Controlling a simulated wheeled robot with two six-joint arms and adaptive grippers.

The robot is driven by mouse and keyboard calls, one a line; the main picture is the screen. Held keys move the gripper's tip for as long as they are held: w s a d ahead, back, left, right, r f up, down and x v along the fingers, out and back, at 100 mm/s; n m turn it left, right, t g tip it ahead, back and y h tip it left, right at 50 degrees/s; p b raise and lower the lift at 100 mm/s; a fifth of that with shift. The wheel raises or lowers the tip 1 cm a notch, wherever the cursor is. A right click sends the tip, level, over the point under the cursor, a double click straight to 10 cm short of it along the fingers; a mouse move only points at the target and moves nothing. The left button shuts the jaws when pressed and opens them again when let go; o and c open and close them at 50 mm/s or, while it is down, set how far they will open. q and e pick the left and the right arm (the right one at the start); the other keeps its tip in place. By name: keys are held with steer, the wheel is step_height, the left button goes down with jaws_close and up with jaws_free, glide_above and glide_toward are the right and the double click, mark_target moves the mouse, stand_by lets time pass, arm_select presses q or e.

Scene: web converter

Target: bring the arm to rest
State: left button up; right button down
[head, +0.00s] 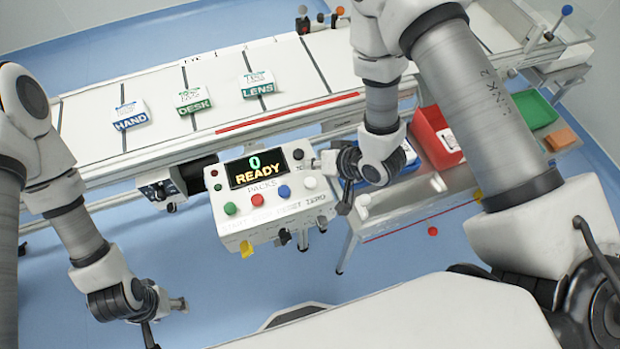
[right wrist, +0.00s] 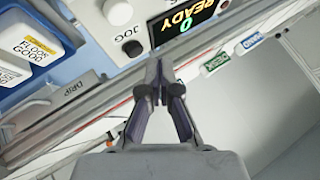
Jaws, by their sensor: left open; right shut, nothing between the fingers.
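My left gripper (head: 180,304) is open and empty above the blue floor, at the lower left of the head view. My right gripper (head: 320,163) is at the right side of the control console (head: 240,235), beside its display (head: 254,169). It also shows in the right wrist view (right wrist: 158,64), where its fingers are together with nothing between them. There the fingertips appear close to the black JOG button (right wrist: 132,48); I cannot tell whether they touch the console. The display reads 0 READY.
A conveyor (head: 90,110) carries packs labelled HAND (head: 130,116), DESK (head: 194,101) and LENS (head: 258,84). A red bin (head: 427,125), a green tray (head: 535,110) and an orange block (head: 560,139) are at the right. A blue tray (head: 408,168) is partly behind my right arm. Open floor lies left.

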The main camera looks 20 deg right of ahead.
stand_by(0.5)
steer(key=s+d+f+g+h+b, duration=0.2)
steer(key=s+d+f, duration=0.1)
steer(key=s+f, duration=0.2)
steer(key=s+d+f+g+h+b, duration=0.1)
steer(key=s+d+f, duration=0.3)
steer(key=s, duration=0.4)
steer(key=s+d+f+n+g+h+b, duration=0.1)
steer(key=s+d+f+g+h+b, duration=0.1)
steer(key=s+f, duration=0.4)
steer(key=shift+s+d+f+g+h+b, duration=0.3)
steer(key=shift+s+d+g+b, duration=0.45)
steer(key=shift+d+g, duration=0.35)
